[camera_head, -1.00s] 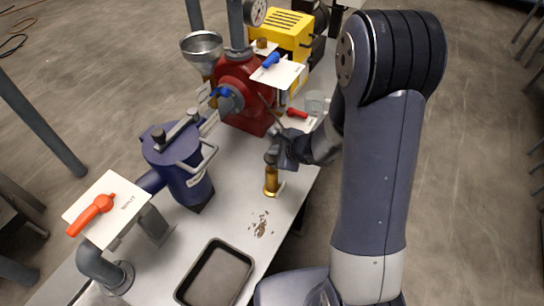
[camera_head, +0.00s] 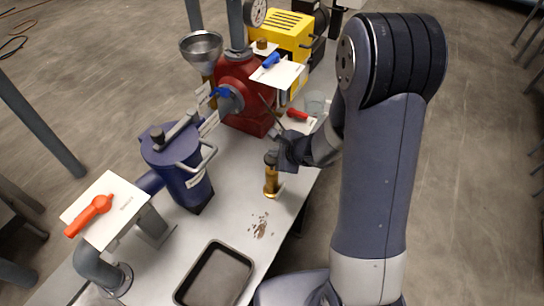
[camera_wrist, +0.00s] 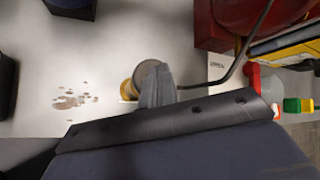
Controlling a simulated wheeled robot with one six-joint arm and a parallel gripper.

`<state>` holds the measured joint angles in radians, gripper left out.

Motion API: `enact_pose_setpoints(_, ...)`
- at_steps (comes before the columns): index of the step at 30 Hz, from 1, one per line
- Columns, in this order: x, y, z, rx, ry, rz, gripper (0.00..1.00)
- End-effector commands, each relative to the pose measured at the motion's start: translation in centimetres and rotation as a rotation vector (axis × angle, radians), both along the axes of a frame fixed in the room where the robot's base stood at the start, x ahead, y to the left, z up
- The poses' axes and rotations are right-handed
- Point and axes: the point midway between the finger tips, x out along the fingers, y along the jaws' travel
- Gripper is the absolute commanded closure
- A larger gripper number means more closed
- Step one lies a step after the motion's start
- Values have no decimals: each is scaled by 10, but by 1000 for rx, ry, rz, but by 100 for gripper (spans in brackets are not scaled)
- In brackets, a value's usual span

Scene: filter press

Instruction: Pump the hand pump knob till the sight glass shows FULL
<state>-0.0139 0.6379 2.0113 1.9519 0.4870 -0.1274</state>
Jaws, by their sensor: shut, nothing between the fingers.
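The hand pump is a small upright brass cylinder (camera_head: 271,183) on the bench, with a dark knob (camera_head: 270,157) on top. My gripper (camera_head: 278,158) is at the knob, coming in from the right. In the wrist view the brass body (camera_wrist: 128,90) shows beside the dark round knob (camera_wrist: 147,72). My shut fingers (camera_wrist: 158,88) lie over or against the knob, and nothing shows between them. Whether they touch it I cannot tell. I cannot make out a sight glass or a FULL mark.
A blue vessel (camera_head: 178,165) stands left of the pump and a red housing (camera_head: 250,115) behind it. Small brown crumbs (camera_head: 260,225) and a dark tray (camera_head: 215,275) lie in front. A clear cup (camera_head: 314,103) stands behind my gripper. The bench's right edge is close to the pump.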

Motion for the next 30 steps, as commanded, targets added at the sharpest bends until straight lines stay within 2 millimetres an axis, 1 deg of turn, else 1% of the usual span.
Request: enact_pose_setpoints(30,0,0,-11,-1,1,0,100)
